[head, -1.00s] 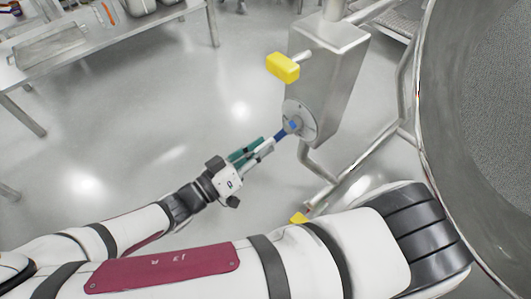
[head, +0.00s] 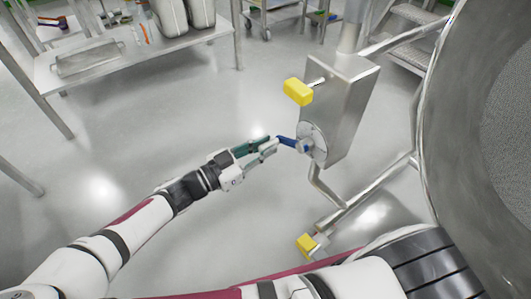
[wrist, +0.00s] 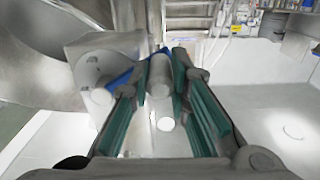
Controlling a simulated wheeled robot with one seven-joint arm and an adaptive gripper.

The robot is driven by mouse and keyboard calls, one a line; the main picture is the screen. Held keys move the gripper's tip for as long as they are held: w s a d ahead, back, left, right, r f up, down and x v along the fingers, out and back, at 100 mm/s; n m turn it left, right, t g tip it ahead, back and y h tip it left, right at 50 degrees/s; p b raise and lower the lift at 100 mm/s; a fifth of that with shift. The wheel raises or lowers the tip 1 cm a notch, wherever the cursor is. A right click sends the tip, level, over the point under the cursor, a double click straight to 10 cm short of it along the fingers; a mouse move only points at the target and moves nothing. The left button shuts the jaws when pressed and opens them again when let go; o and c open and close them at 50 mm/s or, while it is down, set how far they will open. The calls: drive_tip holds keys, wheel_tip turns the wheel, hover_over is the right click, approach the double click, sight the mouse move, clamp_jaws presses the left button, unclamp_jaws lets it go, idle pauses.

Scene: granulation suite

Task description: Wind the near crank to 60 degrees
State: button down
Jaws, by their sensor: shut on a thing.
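The crank has a blue arm (head: 287,142) on a round grey dial (head: 319,138) on the side of a steel box (head: 350,110). In the head view the blue arm points left and slightly up from its hub. My gripper (head: 271,146) is at the arm's outer end. In the wrist view my gripper (wrist: 160,90) has its green-padded fingers on either side of the grey cylindrical crank handle (wrist: 160,74), shut on it. The blue arm (wrist: 120,79) runs left from there to the hub (wrist: 97,101). Dial markings are too small to read.
Yellow blocks stick out above the dial (head: 298,91) and lower down by the pipes (head: 306,244). A large steel vessel (head: 438,130) stands at right. A steel table (head: 110,55) stands at upper left. The floor left of the crank is clear.

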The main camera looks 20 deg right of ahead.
drive_tip(key=shift+w+a+f, duration=0.1)
idle(0.3)
drive_tip(key=c, duration=1.5)
unclamp_jaws()
wheel_tip(320, 180, up, 10)
drive_tip(key=shift+r, duration=0.1)
